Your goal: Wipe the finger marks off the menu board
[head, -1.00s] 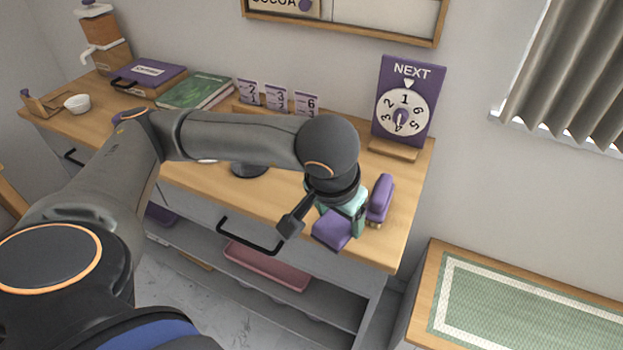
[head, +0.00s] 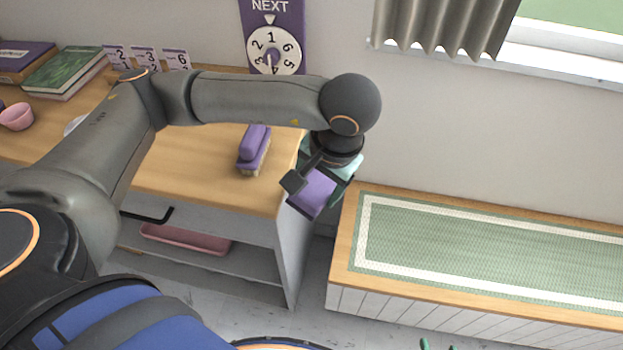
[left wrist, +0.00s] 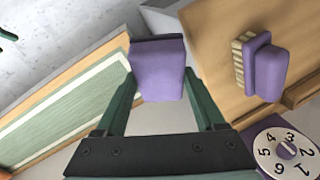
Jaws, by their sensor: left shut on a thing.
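My left gripper (head: 325,182) is shut on a purple block (head: 312,196), held in the air past the right end of the wooden counter. In the left wrist view the block (left wrist: 158,72) sits between the green fingers, with its far side hidden. The menu board is not in view now. Small green tips (head: 424,343) at the bottom edge of the head view may belong to my right gripper, but too little shows to tell its state.
A purple brush (head: 252,146) lies near the right end of the counter (head: 200,185). A purple number dial (head: 272,45) stands behind it. A bench with a green mat (head: 470,245) is at the right. Books (head: 65,70) and a pink cup (head: 17,117) are at left.

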